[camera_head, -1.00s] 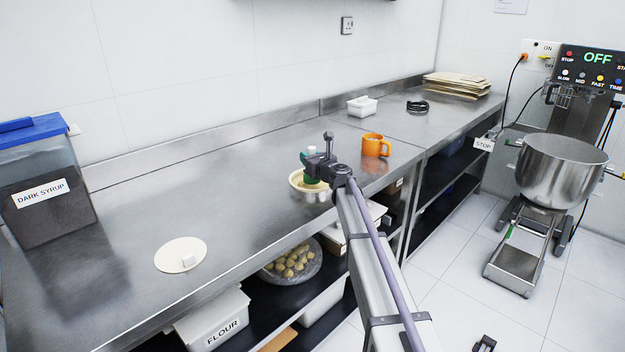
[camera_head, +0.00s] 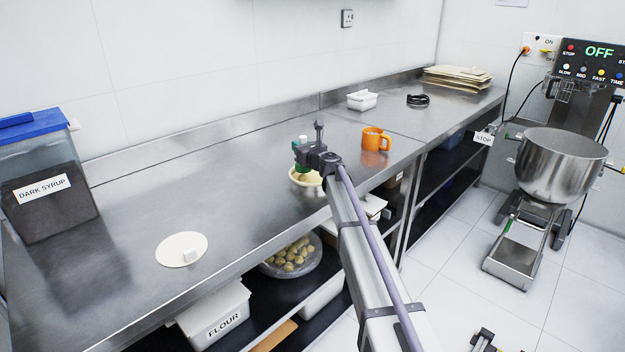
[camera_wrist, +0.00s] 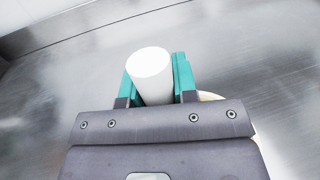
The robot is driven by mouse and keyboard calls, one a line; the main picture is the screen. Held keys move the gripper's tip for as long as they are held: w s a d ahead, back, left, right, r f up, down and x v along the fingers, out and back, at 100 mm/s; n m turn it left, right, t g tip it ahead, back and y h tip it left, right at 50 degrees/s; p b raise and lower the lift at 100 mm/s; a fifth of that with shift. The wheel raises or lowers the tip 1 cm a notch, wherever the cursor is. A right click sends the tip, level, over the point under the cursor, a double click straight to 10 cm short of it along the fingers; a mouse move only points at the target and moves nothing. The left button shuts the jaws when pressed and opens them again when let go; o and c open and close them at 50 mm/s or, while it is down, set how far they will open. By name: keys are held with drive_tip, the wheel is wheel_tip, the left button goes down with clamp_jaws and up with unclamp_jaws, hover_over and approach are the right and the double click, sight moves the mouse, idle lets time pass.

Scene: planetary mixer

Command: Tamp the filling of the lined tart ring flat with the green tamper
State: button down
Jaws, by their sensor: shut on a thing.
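The lined tart ring (camera_head: 304,181) is a pale cream round on the steel counter near its front edge. My gripper (camera_head: 303,152) is above it and hides part of it. It is shut on the green tamper, whose white round top (camera_wrist: 151,66) stands between the teal fingers in the wrist view. In the head view the white top (camera_head: 303,139) pokes up above the jaws. The tamper's lower end is mostly hidden. I cannot tell whether it touches the filling, or how flat the filling is. A pale rim (camera_wrist: 209,96) shows beside the fingers in the wrist view.
An orange mug (camera_head: 374,140) stands to the right of the ring. A cream disc (camera_head: 176,250) with a small white block lies at the left, near the dark syrup bin (camera_head: 45,190). A white tub (camera_head: 362,100) stands farther back. The counter between is clear.

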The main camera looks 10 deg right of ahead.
drive_tip(key=shift+f, duration=0.1)
drive_tip(key=shift+f+b, duration=2.1)
drive_tip(key=shift+b, duration=0.05)
drive_tip(key=shift+r+p, duration=0.3)
drive_tip(key=shift+f, duration=0.1)
wheel_tip(320, 180, up, 3)
drive_tip(key=p, duration=0.3)
wheel_tip(320, 180, up, 4)
drive_tip(key=p, duration=0.3)
drive_tip(key=shift+f, duration=0.4)
